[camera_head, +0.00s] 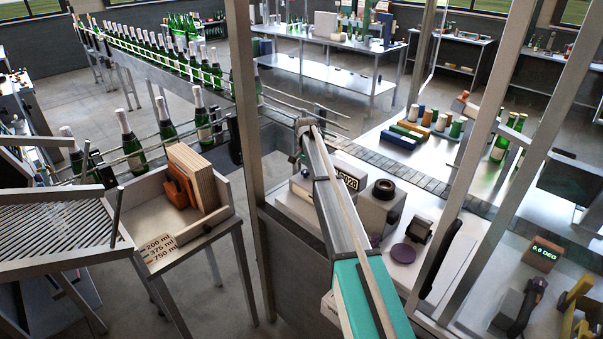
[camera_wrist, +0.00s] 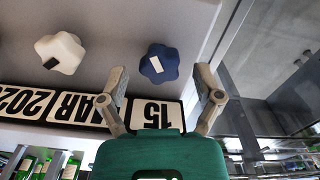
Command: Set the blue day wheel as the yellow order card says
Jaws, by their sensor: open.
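The blue day wheel (camera_wrist: 158,63) is a lobed knob with a white mark, on a grey panel in the wrist view. My gripper (camera_wrist: 162,84) is open, with its two fingers apart on either side below the wheel and nothing visible between them. The day plate (camera_wrist: 153,112) below the wheel reads 15, partly behind my gripper. Beside it are a plate reading MAR (camera_wrist: 78,107) and a partly cut-off year plate (camera_wrist: 22,101). I cannot make out the yellow order card in either view. In the head view, my arm hides part of the date unit (camera_head: 346,181).
A white knob (camera_wrist: 60,53) with a dark mark sits left of the blue wheel. In the head view, a purple disc (camera_head: 403,253) lies on the bench right of my arm. Metal posts (camera_head: 243,150) stand close on both sides. Green bottles (camera_head: 130,140) line the conveyor at left.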

